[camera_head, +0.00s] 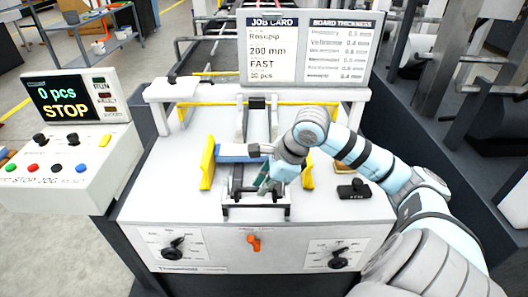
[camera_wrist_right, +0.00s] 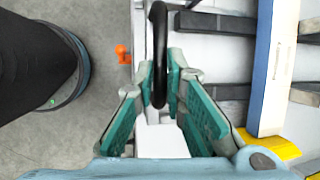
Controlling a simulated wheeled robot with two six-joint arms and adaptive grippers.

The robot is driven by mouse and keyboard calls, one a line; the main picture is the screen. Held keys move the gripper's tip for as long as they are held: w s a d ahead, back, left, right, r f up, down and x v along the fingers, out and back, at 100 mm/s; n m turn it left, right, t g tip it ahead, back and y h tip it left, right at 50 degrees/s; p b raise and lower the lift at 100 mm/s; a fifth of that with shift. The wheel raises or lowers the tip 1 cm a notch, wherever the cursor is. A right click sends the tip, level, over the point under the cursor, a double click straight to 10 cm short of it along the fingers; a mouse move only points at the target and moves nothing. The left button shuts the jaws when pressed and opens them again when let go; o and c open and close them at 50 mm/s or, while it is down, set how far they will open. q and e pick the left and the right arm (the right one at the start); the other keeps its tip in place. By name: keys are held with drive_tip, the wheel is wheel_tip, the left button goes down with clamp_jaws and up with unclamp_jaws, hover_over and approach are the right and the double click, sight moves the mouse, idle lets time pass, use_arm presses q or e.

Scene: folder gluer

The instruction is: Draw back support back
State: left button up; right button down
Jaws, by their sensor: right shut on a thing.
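The back support appears to be the dark frame (camera_head: 230,207) low in the middle of the white machine top, behind the front panel. My right gripper (camera_head: 265,186) reaches down onto it from the right and hides part of it. In the right wrist view a black looped handle (camera_wrist_right: 158,45) runs between the green finger pads of my right gripper (camera_wrist_right: 172,85), which is shut on it. How the handle joins the frame is hidden. My left gripper is not in view.
A blue and white carton stack (camera_head: 232,153) lies behind my gripper, between a left yellow guide (camera_head: 208,163) and a right yellow guide (camera_head: 307,172). A small black block (camera_head: 354,189) lies to the right. An orange knob (camera_head: 254,242) and dials (camera_head: 173,249) are on the front panel.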

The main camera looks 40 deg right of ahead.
drive_tip(key=c, duration=1.7)
unclamp_jaws()
drive_tip(key=shift+s+a+f, duration=0.1)
drive_tip(key=shift+s+a, duration=0.05)
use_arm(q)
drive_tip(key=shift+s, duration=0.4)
use_arm(e)
drive_tip(key=shift+o, duration=0.2)
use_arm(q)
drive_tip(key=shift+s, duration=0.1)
use_arm(e)
drive_tip(key=shift+r, duration=0.2)
wheel_tip(320, 180, up, 10)
drive_tip(key=shift+f, duration=0.1)
